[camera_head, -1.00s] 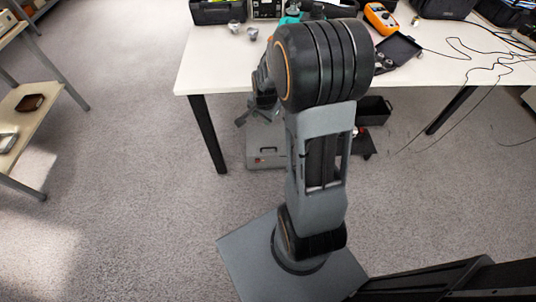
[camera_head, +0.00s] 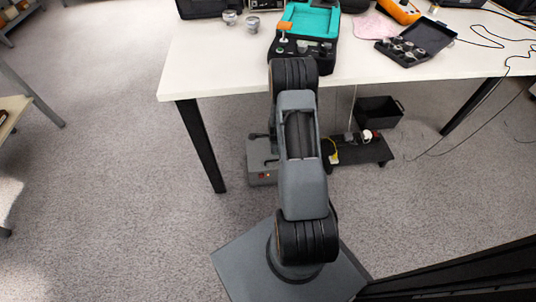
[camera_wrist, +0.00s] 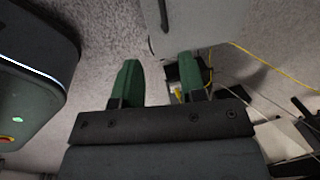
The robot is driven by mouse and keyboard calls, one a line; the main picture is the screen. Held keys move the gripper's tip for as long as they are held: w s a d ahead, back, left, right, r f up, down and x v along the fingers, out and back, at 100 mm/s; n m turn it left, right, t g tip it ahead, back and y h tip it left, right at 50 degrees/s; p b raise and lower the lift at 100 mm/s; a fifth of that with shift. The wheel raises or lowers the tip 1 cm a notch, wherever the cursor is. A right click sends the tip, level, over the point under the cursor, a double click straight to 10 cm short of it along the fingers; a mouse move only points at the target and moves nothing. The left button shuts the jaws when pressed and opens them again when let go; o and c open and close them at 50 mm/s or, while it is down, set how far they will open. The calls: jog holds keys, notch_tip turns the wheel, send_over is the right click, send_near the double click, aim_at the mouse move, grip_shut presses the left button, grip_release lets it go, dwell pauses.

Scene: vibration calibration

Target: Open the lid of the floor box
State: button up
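The floor box (camera_head: 262,177) is a grey case on the carpet under the table in the head view. Its front has small red and orange marks, and its lid looks shut. My arm hides its right part. In the wrist view, a pale grey panel with a dark handle-like strip, which looks like the floor box (camera_wrist: 210,20), fills the top centre. My gripper (camera_wrist: 157,65) has two green fingers spread apart with nothing between them. The panel lies just beyond the fingertips; contact cannot be told. My gripper is hidden behind my arm in the head view.
The white table (camera_head: 225,75) stands over the box, with a dark leg (camera_head: 203,150) to its left. A low black platform (camera_head: 360,152) and a black crate (camera_head: 380,112) are at right. A yellow cable (camera_wrist: 265,62) runs nearby.

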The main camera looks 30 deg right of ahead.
aim_at(273, 160)
jog(key=w+f+b, duration=0.1)
jog(key=f+b, duration=0.1)
jog(key=f, duration=0.2)
jog(key=w+f+b, duration=0.1)
jog(key=f+b, duration=0.1)
jog(key=f, duration=0.3)
jog(key=w+d+f+b, duration=0.1)
jog(key=f+b, duration=0.1)
jog(key=f, duration=0.2)
jog(key=shift+d+f, duration=0.1)
jog(key=shift+f, duration=0.3)
jog(key=shift+c, duration=0.2)
grip_shut()
